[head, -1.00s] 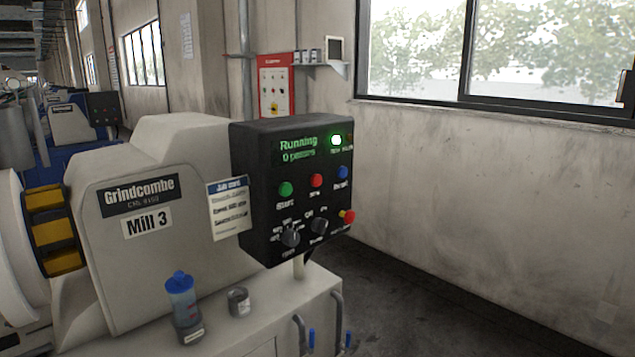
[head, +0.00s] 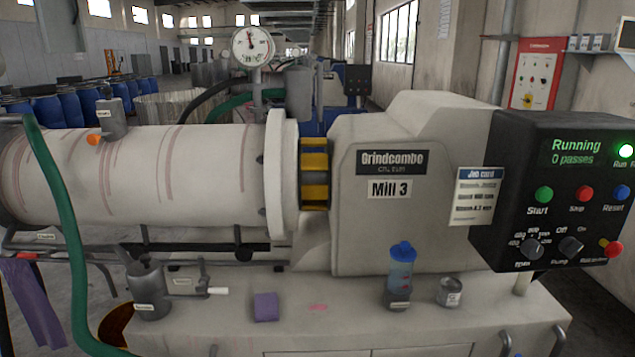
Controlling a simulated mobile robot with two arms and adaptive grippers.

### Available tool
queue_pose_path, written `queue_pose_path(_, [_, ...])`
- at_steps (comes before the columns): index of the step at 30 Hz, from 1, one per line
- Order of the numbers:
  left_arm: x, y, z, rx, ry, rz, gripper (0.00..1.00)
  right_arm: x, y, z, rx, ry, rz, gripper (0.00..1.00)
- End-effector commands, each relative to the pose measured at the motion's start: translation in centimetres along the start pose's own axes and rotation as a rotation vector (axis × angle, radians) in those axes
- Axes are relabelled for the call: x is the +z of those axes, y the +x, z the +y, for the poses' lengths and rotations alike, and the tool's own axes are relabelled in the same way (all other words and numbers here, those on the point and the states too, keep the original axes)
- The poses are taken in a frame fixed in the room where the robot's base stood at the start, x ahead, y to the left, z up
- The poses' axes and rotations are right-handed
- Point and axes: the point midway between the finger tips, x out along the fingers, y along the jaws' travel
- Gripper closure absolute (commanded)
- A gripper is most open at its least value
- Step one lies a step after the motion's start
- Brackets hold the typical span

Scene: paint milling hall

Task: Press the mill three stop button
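The Mill 3 housing (head: 420,230) stands in the middle of the head view with its name plate facing me. Its black control panel (head: 510,225) is at the right edge. The display reads "Running" and "0 passes", and a green lamp is lit. The red stop button (head: 584,194) sits between the green start button (head: 544,194) and the blue reset button (head: 622,193). A red mushroom button (head: 612,248) is lower right, partly over a yellow part. Neither of my grippers is in view.
The mill's white cylinder (head: 150,180) and a green hose (head: 62,220) fill the left. A blue-capped bottle (head: 401,272), a small tin (head: 450,291) and a purple sponge (head: 266,307) stand on the bench top (head: 330,330). A red wall panel (head: 535,75) hangs behind.

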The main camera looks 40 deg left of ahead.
Motion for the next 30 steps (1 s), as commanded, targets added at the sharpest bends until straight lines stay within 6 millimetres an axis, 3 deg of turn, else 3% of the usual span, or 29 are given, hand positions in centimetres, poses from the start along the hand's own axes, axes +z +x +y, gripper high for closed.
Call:
queue_pose_path(1, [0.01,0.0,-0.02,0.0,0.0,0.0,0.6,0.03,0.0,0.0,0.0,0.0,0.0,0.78])
queue_pose_path(4, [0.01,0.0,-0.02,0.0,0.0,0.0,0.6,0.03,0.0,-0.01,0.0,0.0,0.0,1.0])
queue_pose_path(30, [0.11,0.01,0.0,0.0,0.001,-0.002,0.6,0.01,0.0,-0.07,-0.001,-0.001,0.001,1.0])
